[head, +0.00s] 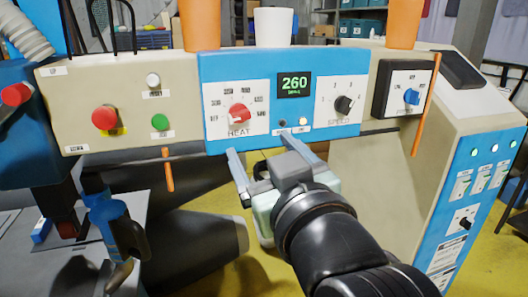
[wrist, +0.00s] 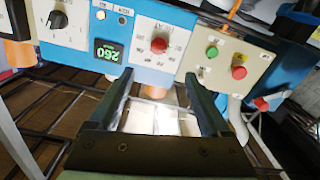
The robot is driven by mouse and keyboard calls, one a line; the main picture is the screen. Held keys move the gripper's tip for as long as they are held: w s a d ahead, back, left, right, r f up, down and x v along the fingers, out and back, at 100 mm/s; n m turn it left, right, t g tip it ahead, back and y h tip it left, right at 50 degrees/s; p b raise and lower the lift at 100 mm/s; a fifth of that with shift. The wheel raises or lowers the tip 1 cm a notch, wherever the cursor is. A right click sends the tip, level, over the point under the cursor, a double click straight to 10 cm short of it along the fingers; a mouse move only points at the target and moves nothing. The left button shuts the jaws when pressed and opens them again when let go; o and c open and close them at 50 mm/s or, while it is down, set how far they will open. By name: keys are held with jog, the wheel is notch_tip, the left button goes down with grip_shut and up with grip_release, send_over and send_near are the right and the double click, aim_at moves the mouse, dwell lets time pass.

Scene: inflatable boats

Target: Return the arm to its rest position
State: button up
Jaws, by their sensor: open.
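My gripper (head: 268,158) is open, with nothing between its two fingers. It is raised in front of the lower edge of the blue control panel (head: 220,72). In the wrist view my gripper (wrist: 165,88) shows as two dark fingers spread apart, with the panel beyond them. The red heat knob (head: 239,113) is a little above and left of the fingertips in the head view; it also shows in the wrist view (wrist: 158,45). The black speed knob (head: 344,104) is to the right. The green display (head: 294,84) reads 260.
A beige panel (head: 75,95) with a red button (head: 105,118) and a green button (head: 160,122) is at left. A cabinet with a blue front (head: 465,190) stands at right. Blue clamp-like hardware (head: 108,215) is at lower left. Yellow floor (head: 215,190) shows below.

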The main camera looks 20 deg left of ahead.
jog(key=s+d+r+m+t+h+p, duration=0.2)
jog(key=s+d+r+m+t+h, duration=0.1)
jog(key=r, duration=0.6)
jog(key=s+d+r+m+t+h+p, duration=0.3)
jog(key=d+r+t, duration=0.1)
jog(key=r, duration=0.4)
jog(key=s+d+r+m+t+h+p, duration=0.2)
jog(key=s+d+r+m+t+h, duration=0.1)
jog(key=r, duration=0.6)
jog(key=shift+s+d+r+t+h+p, duration=0.35)
jog(key=shift+s+d+t+h, duration=0.25)
jog(key=shift+t, duration=0.5)
jog(key=shift+d, duration=0.1)
